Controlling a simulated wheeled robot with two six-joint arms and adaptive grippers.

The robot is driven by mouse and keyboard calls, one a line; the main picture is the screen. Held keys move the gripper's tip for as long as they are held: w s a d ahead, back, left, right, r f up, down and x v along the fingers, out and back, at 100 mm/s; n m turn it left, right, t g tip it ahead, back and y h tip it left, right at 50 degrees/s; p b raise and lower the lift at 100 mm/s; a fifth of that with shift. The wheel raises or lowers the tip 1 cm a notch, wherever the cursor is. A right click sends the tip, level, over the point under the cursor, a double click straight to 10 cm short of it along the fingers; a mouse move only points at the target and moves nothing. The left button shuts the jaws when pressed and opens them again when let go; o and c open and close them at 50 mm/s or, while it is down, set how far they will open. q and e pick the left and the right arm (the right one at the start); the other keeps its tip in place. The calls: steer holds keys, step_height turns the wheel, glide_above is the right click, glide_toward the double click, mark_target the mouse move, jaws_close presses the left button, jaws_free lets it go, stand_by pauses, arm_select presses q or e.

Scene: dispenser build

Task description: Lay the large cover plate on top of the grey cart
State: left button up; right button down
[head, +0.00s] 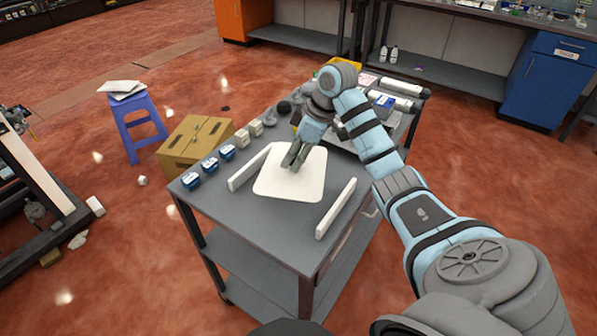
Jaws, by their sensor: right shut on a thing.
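The large cover plate, white with rounded corners (284,187), is flat on or just above the top of the grey cart (262,236), between two white bars. I cannot tell whether it touches the surface. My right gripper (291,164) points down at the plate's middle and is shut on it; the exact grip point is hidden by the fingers. My left gripper is not in view.
White bars (250,168) (336,208) flank the plate. Several small blue and pale blocks line the cart's left edge. A cardboard box (195,140) and blue stool (137,120) stand left. The cart's front is clear.

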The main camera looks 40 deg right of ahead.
mark_target(295, 176)
step_height(295, 176, down, 7)
steer(key=shift+b, duration=0.3)
steer(key=shift+f, duration=0.1)
steer(key=c, duration=1.3)
jaws_free()
steer(key=p+v, duration=0.1)
steer(key=v, duration=1.1)
steer(key=shift+s+p, duration=0.1)
steer(key=shift+p, duration=0.2)
